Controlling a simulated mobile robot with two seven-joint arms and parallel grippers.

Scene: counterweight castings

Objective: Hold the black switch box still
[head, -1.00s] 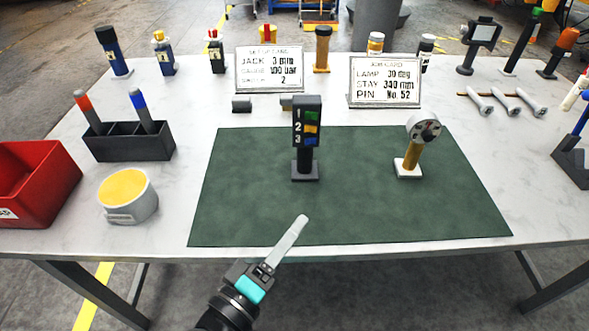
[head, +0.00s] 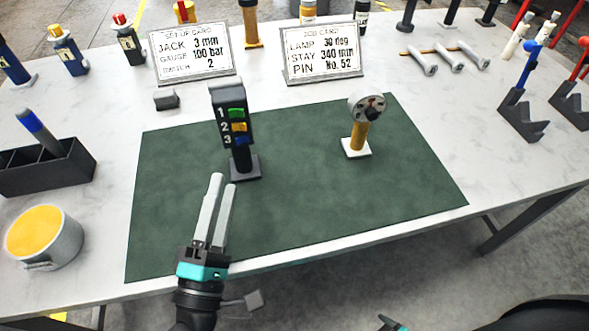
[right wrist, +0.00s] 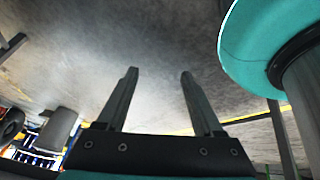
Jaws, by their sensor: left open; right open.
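The black switch box (head: 231,118) stands upright on a post and square base on the green mat (head: 300,190). Its face carries the numbers 1, 2, 3 beside green, yellow and blue switches. My left gripper (head: 222,182) is open and empty, in front of the switch box, its fingertips close to the base in the picture; I cannot tell if they touch. My right gripper (right wrist: 158,75) is open and empty in the right wrist view, over the grey floor, away from the table.
A round dial on a yellow post (head: 357,137) stands right of the switch box. A set-up card (head: 190,54) and a job card (head: 322,52) stand behind. A yellow-topped pot (head: 62,250) and a dark holder (head: 45,168) are at left. The mat's front right is clear.

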